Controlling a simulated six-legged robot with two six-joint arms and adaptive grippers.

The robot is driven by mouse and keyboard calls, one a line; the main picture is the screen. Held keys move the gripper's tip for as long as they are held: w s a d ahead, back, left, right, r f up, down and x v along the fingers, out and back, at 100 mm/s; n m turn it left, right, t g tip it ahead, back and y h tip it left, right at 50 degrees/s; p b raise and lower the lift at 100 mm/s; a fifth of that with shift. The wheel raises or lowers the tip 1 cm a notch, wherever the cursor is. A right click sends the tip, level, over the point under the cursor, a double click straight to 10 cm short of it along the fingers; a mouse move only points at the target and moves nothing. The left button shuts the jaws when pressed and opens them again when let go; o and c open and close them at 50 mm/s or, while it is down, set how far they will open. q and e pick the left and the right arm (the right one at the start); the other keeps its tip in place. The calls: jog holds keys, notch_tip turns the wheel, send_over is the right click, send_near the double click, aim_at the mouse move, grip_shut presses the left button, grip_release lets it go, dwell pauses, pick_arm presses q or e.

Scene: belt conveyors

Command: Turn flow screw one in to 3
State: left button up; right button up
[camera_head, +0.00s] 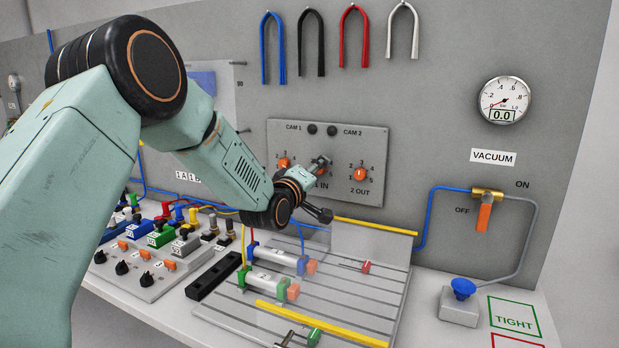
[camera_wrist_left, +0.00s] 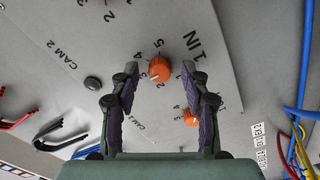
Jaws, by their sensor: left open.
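Flow screw one in is an orange knob (camera_head: 321,172) with a numbered dial, on a grey panel (camera_head: 340,140) on the wall. It is partly covered by my left gripper (camera_head: 327,188) in the head view. In the left wrist view the orange knob (camera_wrist_left: 160,70) beside the "1 IN" label shows a white pointer line; the exact number it points at is hard to read. My left gripper (camera_wrist_left: 160,92) is open, with one finger on each side of this knob in the picture. I cannot tell whether the fingers touch it. My right gripper is not in view.
Another orange knob (camera_head: 284,162) sits left on the panel, and the "2 OUT" knob (camera_head: 360,174) sits right. Below is a slotted plate (camera_head: 350,290) with cylinders and yellow bars. A vacuum gauge (camera_head: 504,99) and orange-handled valve (camera_head: 484,215) are at right.

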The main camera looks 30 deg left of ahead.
pick_arm(q)
jog(key=s, duration=1.1)
jog(key=shift+s+d, duration=0.35)
jog(key=shift+s, duration=0.05)
